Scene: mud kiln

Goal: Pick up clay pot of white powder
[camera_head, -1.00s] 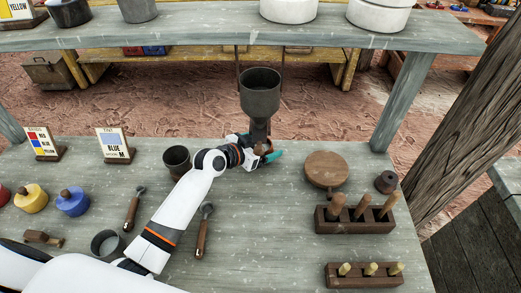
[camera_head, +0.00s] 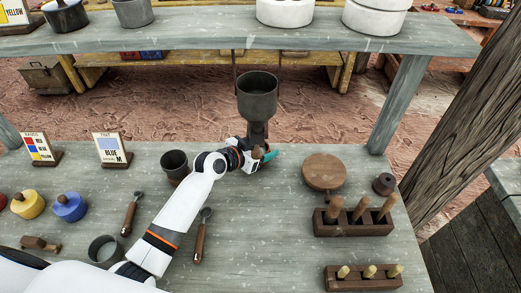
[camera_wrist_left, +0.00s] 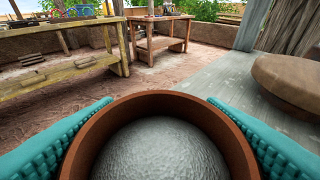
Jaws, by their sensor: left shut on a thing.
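The clay pot (camera_wrist_left: 165,107) has a reddish-brown rim and is filled with pale grey-white powder (camera_wrist_left: 165,150). In the left wrist view it sits between the two teal fingers of my left gripper (camera_wrist_left: 160,140), which press on it from both sides. Its lower part is out of that view. In the head view my left gripper (camera_head: 262,156) is above the middle back of the table, just in front of a dark metal funnel. Only a small brown part of the pot (camera_head: 257,152) shows there. My right gripper is in neither view.
The dark funnel (camera_head: 258,97) hangs below the upper shelf (camera_head: 210,38), close behind my gripper. A dark cup (camera_head: 174,164) stands left of it. A round wooden board (camera_head: 324,171) and a tool rack (camera_head: 352,223) are to the right.

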